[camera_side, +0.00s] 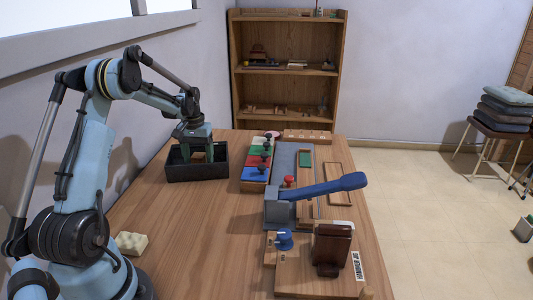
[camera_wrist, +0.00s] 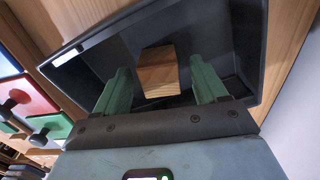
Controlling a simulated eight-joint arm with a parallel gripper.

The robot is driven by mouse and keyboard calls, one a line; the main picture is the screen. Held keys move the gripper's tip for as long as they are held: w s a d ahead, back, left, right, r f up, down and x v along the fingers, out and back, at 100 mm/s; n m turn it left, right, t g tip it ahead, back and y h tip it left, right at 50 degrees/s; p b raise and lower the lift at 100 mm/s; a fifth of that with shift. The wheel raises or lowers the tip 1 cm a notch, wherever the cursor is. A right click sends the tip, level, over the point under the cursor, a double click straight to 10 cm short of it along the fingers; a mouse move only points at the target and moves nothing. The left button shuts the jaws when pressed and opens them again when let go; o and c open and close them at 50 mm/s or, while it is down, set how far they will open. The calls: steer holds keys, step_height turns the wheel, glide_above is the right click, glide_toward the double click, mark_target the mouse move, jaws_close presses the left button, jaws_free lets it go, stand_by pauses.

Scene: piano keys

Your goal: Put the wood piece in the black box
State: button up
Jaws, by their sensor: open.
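The black box (camera_side: 197,172) stands on the table beside the wall. In the wrist view its dark inside and rim (camera_wrist: 258,40) surround the wood piece (camera_wrist: 158,72), a small light-brown block. The block lies within the box's outline, just beyond and between the green fingertips. My gripper (camera_side: 195,150) points down into the box. In the wrist view my gripper (camera_wrist: 160,85) has its two fingers spread apart, with a gap visible on each side of the block. In the side view the box's front wall and my fingers hide most of the block.
A row of coloured blocks with dark knobs (camera_side: 257,160) stands right of the box. A clamp-like tool with a blue handle (camera_side: 325,190) and a brown part (camera_side: 332,248) are nearer the front. A pale block (camera_side: 131,243) lies by my base. Table between is clear.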

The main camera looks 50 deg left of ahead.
mark_target(198, 155)
step_height(198, 155, up, 10)
steer(key=w+d+r+m+t, duration=0.15)
steer(key=d+r, duration=0.25)
steer(key=d, duration=0.4)
steer(key=s+d+f+m+t, duration=0.1)
steer(key=s+d+m+t, duration=0.1)
steer(key=d, duration=1.1)
steer(key=s+d+f+m+t, duration=0.1)
steer(key=s+d+m+t, duration=0.2)
steer(key=d, duration=1)
steer(key=s+m, duration=0.2)
steer(key=s, duration=0.1)
steer(key=shift+s+d+f+t, duration=0.15)
steer(key=shift+d+t, duration=0.05)
steer(key=shift+t, duration=0.15)
steer(key=shift+m, duration=0.25)
